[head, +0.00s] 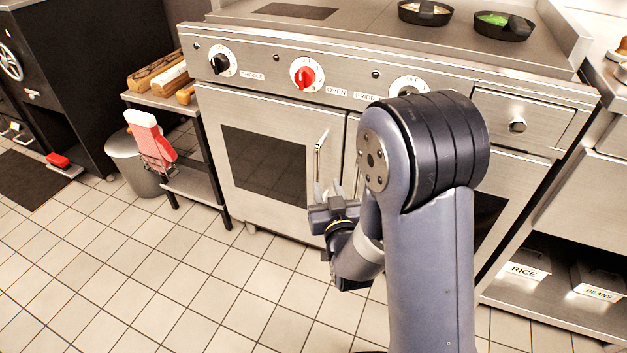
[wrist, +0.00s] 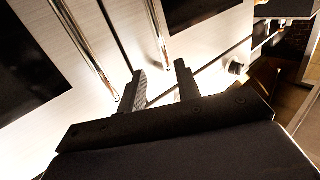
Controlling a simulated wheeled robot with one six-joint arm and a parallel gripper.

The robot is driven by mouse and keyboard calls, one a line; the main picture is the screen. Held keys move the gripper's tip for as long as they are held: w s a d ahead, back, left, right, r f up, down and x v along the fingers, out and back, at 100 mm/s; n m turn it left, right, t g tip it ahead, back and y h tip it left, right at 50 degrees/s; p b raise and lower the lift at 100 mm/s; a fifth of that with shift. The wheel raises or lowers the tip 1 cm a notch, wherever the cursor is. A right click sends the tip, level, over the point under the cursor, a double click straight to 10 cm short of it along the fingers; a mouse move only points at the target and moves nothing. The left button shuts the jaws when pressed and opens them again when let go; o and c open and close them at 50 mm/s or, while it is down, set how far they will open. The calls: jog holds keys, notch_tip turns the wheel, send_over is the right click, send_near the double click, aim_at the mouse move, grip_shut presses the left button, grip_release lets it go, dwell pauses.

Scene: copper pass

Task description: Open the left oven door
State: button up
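The left oven door (head: 235,200) is shut, a steel panel with a dark window. Its upright bar handle (head: 319,158) is near the door's right edge. My gripper (head: 328,190) is at the handle's lower part in the head view, fingers apart. The wrist view looks turned over; there the left door's handle (wrist: 157,32) points down toward the gap between my open fingers (wrist: 160,82). I cannot tell whether the bar is between the fingers or just beyond them. The right door's handle (wrist: 85,48) runs alongside. My arm hides much of the right door in the head view.
A control panel with a red knob (head: 305,77) runs above the doors. Two pans (head: 425,12) are on the stove top. A low shelf with bread (head: 155,72) and a grey bin (head: 130,160) stand left of the oven. The tiled floor before the left door is clear.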

aim_at(318, 164)
jog(key=b+x, duration=0.1)
jog(key=x, duration=0.9)
jog(key=shift+w+a, duration=0.2)
jog(key=shift+w, duration=0.1)
jog(key=shift+c, duration=0.3)
grip_shut()
